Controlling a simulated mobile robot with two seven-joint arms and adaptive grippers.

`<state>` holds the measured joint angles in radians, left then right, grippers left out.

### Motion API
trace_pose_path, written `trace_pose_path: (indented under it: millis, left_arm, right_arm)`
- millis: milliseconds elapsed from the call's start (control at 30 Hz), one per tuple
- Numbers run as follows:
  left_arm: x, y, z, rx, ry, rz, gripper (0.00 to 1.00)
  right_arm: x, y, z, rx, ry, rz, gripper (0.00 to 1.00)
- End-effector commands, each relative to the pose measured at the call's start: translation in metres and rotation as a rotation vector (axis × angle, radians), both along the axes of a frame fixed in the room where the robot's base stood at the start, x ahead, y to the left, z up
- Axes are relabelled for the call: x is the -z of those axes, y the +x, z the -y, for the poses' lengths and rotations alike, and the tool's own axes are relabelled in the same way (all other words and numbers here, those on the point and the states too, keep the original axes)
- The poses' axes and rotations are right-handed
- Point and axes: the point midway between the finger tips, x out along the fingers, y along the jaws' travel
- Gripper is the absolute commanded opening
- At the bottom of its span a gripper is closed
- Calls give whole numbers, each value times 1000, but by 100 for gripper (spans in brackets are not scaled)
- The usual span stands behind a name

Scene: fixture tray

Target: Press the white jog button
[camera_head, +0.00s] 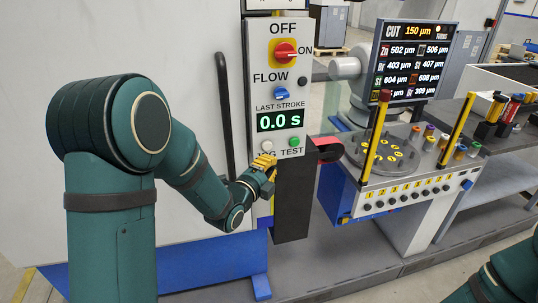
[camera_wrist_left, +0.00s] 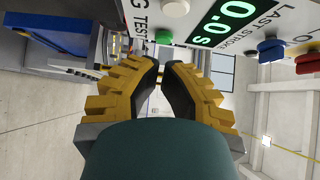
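The white jog button (camera_head: 267,146) sits at the lower left of the grey control panel, above the partly hidden "JOG" label. It also shows at the top edge of the wrist view (camera_wrist_left: 176,8). The green test button (camera_head: 294,142) is to its right; in the wrist view the green button (camera_wrist_left: 164,37) is nearer the fingers. My left gripper (camera_head: 265,163), with yellow fingers, is just below the jog button and overlaps its label; contact is not visible. In the wrist view its fingertips (camera_wrist_left: 161,66) are close together with nothing between them. My right gripper is out of view.
Above are a "0.0 s" display (camera_head: 280,119), a blue flow knob (camera_head: 281,93) and a red switch (camera_head: 286,51). A black handle (camera_head: 225,110) stands left of the panel. A fixture tray (camera_head: 420,182) with yellow posts and a screen (camera_head: 413,62) are at right.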

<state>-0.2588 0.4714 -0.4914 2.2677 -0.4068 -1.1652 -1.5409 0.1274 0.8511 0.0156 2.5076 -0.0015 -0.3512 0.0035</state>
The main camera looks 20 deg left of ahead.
Motion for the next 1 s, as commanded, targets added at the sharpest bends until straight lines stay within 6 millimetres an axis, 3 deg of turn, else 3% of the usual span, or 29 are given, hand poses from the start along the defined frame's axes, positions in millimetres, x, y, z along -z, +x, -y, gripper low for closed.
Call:
trace_pose_path:
  millis: [100, 333, 833, 1000]
  left_arm:
    - [0, 23, 5, 1, 0, 1, 0]
    - [0, 45, -15, -1, 0, 0, 0]
    - [0, 52, -19, -1, -1, 0, 0]
    - [3, 58, -24, -1, -1, 2, 0]
  right_arm:
    - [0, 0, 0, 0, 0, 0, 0]
    - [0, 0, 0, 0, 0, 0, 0]
    - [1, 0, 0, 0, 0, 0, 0]
    - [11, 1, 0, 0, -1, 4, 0]
